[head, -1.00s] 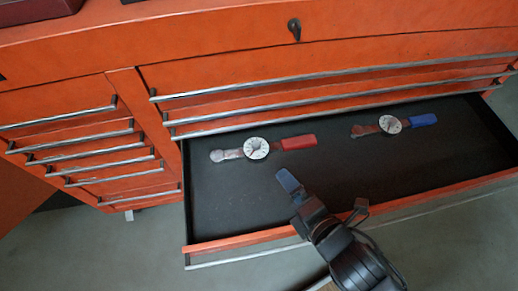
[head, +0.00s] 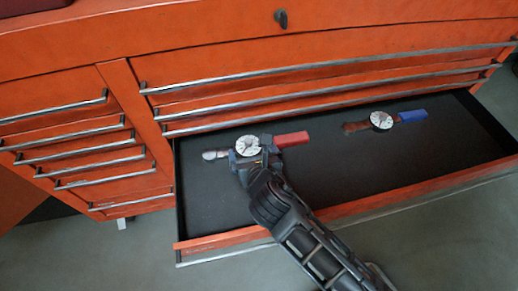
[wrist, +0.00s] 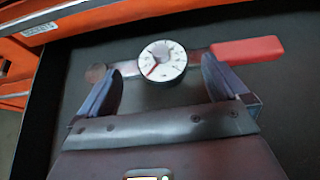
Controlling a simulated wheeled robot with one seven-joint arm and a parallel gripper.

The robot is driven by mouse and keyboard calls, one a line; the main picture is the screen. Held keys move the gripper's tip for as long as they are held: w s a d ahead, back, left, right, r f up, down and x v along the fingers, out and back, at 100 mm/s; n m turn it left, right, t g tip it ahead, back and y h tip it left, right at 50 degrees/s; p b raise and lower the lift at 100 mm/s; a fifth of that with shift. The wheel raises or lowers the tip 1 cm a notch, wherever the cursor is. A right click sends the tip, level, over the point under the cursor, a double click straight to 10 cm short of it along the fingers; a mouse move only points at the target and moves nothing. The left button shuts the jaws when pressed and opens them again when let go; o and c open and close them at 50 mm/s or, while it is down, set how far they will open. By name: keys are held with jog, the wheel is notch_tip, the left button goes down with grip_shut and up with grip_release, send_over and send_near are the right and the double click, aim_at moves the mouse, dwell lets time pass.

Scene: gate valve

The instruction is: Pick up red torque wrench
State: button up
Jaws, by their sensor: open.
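The red torque wrench (head: 292,139) lies in the open drawer, with a white round dial in its middle, a red handle to the right and a silver head to the left. My gripper (head: 254,158) is at the wrench's dial and hides part of it in the head view. In the wrist view my gripper (wrist: 162,80) is open, with one finger on each side of the dial along the wrench's length. The red handle (wrist: 247,50) extends beyond the right finger. I cannot tell whether the fingers touch the wrench.
A second wrench with a blue handle (head: 412,115) lies to the right in the same black-lined drawer (head: 410,165). The orange cabinet with closed drawers and metal handles (head: 320,92) rises behind. The drawer's front wall (head: 420,192) passes under my arm.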

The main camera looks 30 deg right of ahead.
aim_at(248, 140)
jog(key=b+x, duration=0.1)
jog(key=x, duration=0.6)
jog(key=shift+w+d+r+b, duration=0.1)
jog(key=shift+w+r+b, duration=0.05)
jog(key=shift+b, duration=0.25)
jog(key=c, duration=1.8)
jog(key=shift+r, duration=0.15)
jog(key=shift+c, duration=0.3)
jog(key=shift+r, duration=0.1)
